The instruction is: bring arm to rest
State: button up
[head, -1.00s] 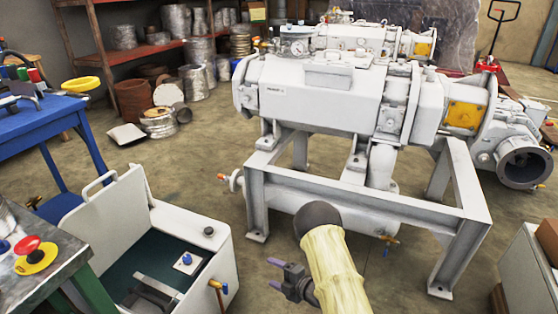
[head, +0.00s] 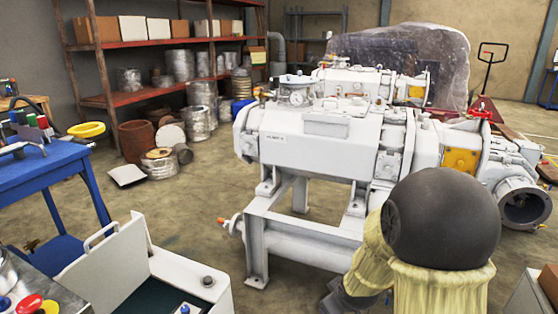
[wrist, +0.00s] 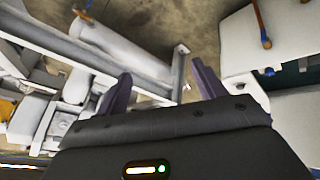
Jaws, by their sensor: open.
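My arm is raised in front of the white screw vacuum pump (head: 322,137) in the head view. Its dark round joint and yellowish sleeve cover the lower right of the pump and of its grey frame (head: 300,237). The fingers do not show in the head view. In the wrist view my gripper (wrist: 163,84) is open, with its two dark purple fingers wide apart and nothing between them. Beyond the fingers are a frame bar, the floor and the white box.
An open white box (head: 175,262) stands at lower left, beside a blue table (head: 45,168). Red shelves (head: 135,97) with metal cans line the back. A pallet jack (head: 487,90) stands at back right.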

jog(key=s+r+m+g+p, duration=0.1)
jog(key=s+r+m+g, duration=0.35)
jog(key=s, duration=0.95)
notch_tip(320, 180, up, 39)
jog(key=m+p, duration=0.2)
jog(key=p, duration=3.6)
jog(key=shift+d+r+t, duration=0.2)
jog(key=shift+d+t, duration=0.05)
jog(key=shift+t, duration=0.2)
grip_shut()
jog(key=shift+a, duration=0.1)
